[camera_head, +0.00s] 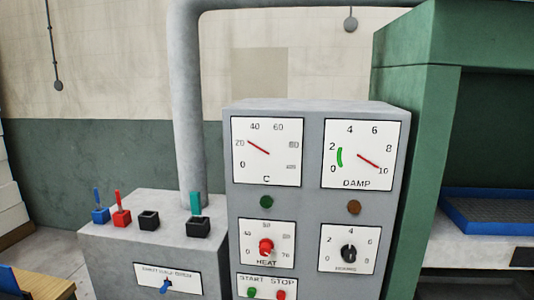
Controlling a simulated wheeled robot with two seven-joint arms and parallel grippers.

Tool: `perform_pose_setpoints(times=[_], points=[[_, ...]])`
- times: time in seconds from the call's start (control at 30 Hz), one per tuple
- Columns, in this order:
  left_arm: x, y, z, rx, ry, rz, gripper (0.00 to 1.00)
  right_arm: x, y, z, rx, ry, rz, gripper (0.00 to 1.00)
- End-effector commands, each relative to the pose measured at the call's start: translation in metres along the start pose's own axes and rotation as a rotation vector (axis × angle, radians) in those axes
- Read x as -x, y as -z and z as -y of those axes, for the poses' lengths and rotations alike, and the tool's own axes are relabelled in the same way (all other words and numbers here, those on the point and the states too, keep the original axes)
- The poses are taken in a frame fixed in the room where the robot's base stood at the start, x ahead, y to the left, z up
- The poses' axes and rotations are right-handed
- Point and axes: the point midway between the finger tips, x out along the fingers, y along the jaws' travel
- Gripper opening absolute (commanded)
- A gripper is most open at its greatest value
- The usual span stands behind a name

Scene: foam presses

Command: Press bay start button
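A grey control cabinet (313,205) stands in the middle of the head view. Low on its front is a white START/STOP plate (267,287), partly cut off by the bottom edge of the picture. The green button (251,293) sits under START and the red button (281,295) under STOP. Above the plate is a HEAT dial with a red knob (265,248). A dial with a black knob (348,253) is to its right. Neither of my grippers shows in this view.
A green press (433,130) with a blue tray (487,209) stands at right. A grey pipe (187,110) rises behind. A wooden surface (42,284) is at lower left.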

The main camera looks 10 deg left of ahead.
Motion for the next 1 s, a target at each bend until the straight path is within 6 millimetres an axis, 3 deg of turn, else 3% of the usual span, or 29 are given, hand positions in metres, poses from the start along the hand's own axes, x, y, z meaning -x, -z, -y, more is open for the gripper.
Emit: perform_pose_setpoints(times=[0.07, 1.0], points=[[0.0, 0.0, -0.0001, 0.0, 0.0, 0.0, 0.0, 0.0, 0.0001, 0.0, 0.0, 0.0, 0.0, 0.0], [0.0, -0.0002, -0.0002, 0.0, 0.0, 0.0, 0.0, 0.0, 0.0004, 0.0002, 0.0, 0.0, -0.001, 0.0]])
